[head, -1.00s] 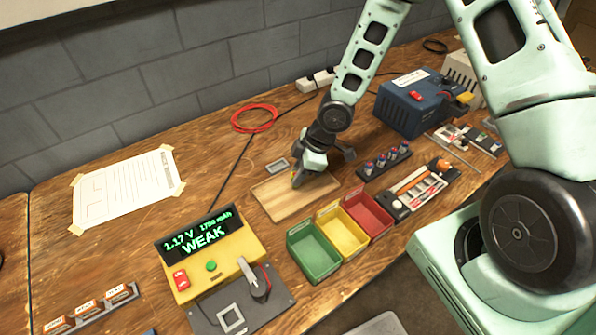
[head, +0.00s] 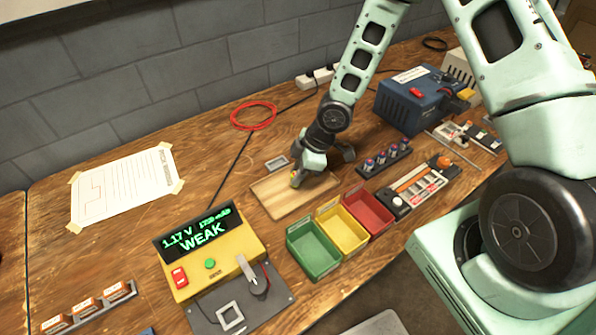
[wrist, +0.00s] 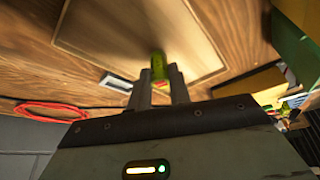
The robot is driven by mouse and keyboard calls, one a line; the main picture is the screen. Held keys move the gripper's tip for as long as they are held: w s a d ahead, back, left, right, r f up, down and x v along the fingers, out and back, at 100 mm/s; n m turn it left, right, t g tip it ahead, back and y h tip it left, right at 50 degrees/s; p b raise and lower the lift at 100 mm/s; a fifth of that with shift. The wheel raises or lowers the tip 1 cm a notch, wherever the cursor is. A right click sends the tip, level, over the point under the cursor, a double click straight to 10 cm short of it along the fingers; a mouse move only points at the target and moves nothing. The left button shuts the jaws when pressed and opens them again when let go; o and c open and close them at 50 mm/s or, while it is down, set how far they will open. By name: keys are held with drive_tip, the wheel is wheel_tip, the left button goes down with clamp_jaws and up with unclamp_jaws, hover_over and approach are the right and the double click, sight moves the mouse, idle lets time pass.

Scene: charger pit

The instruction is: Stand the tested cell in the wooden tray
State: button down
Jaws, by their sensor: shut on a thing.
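The wooden tray (head: 275,207) is a shallow light-wood board with a low rim, lying on the bench behind the coloured bins. My gripper (head: 296,182) is over the tray's back part, pointing down. In the wrist view, my gripper (wrist: 160,92) is shut on a small yellow-green cell (wrist: 158,66) with a red patch. In the head view the fingers mostly hide the cell. I cannot tell whether its lower end touches the tray. The yellow tester (head: 208,255) in front reads 1.17 V and WEAK in green.
Green (head: 314,255), yellow (head: 342,234) and red (head: 369,212) bins stand just in front of the tray. A small grey frame (head: 277,164) lies behind it. A rack of several dark posts (head: 384,160) stands to its right.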

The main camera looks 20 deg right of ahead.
drive_tip(key=shift+f, duration=0.3)
idle(0.6)
drive_tip(key=c, duration=1.2)
unclamp_jaws()
drive_tip(key=shift+r, duration=0.1)
drive_tip(key=shift+r+p, duration=3.25)
drive_tip(key=shift+r, duration=0.2)
